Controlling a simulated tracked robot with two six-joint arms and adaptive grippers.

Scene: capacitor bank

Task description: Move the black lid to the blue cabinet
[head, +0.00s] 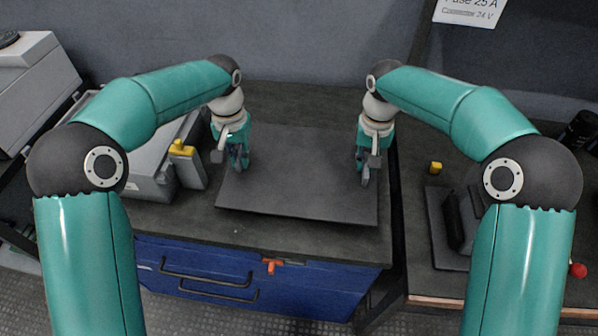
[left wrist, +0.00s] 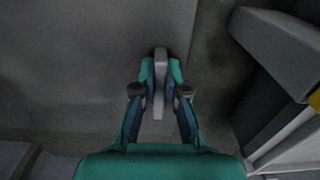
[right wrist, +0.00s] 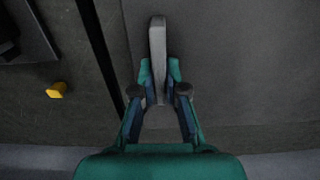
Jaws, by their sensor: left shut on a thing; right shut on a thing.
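The black lid (head: 300,185) is a flat dark plate over the top of the blue cabinet (head: 240,285). My left gripper (head: 238,160) is at the lid's left side, shut on a grey upright handle (left wrist: 160,80). My right gripper (head: 367,172) is at the lid's right side, shut on the other grey handle (right wrist: 157,60). The lid looks slightly tilted in the head view. I cannot tell whether it rests on the cabinet top or hangs just above it.
A grey box with a yellow latch (head: 181,148) stands left of the lid. Right of a narrow gap is another bench with a black fixture (head: 452,225), a small yellow block (head: 435,168) and a red knob (head: 578,270). An orange piece (head: 271,266) sits on the cabinet front.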

